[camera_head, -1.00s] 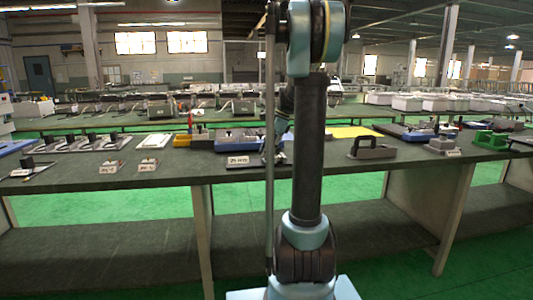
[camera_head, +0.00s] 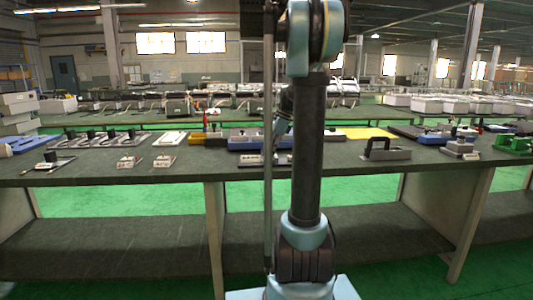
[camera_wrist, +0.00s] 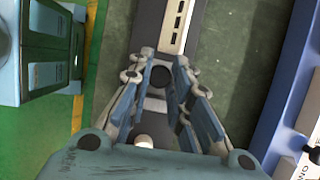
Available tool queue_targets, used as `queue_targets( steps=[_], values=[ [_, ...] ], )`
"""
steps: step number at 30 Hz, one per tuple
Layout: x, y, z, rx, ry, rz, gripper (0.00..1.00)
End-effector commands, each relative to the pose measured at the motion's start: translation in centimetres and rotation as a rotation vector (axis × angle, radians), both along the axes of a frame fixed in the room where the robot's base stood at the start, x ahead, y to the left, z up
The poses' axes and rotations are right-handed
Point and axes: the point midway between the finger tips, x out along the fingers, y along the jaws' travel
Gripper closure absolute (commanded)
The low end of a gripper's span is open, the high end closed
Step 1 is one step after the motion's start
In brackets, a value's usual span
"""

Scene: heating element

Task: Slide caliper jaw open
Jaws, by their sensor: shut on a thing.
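In the wrist view, the caliper (camera_wrist: 176,22) appears as a dark bar with a pale slotted panel at the top and a round dark knob (camera_wrist: 160,76) below it. My gripper (camera_wrist: 163,66) has its fingers on either side of the knob and is shut on it. The fingers hide part of the bar. A white round part (camera_wrist: 144,142) shows between the fingers, near the palm. In the head view, the caliper (camera_head: 252,160) is a low item near the front edge of the bench, partly hidden by my arm. My fingers cannot be made out there.
A blue-edged tray (camera_wrist: 288,80) lies to the right of my gripper in the wrist view. The bench (camera_head: 110,174) also carries small labelled plates (camera_head: 164,161) at left and a grey block with a handle (camera_head: 386,149) at right. Green floor lies in front.

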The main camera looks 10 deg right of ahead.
Motion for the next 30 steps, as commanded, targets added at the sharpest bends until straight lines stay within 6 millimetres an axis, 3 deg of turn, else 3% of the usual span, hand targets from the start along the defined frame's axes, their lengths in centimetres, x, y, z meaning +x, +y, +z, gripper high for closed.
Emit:
queue_targets(
  steps=[9,10,12,13,24,30],
  values=[
    [0.2,0.0,0.1,0.002,-0.004,-0.008,1.00],
    [0.2,0.0,0.1,0.003,-0.004,-0.008,0.79],
    [0.2,0.0,0.1,0.003,-0.004,-0.008,0.64],
    [0.2,0.0,0.1,0.003,-0.004,-0.009,0.60],
    [0.1,-0.4,0.2,0.001,-0.002,-0.012,0.60],
    [0.0,-1.3,2.3,0.001,-0.001,-0.012,0.60]
  ],
)
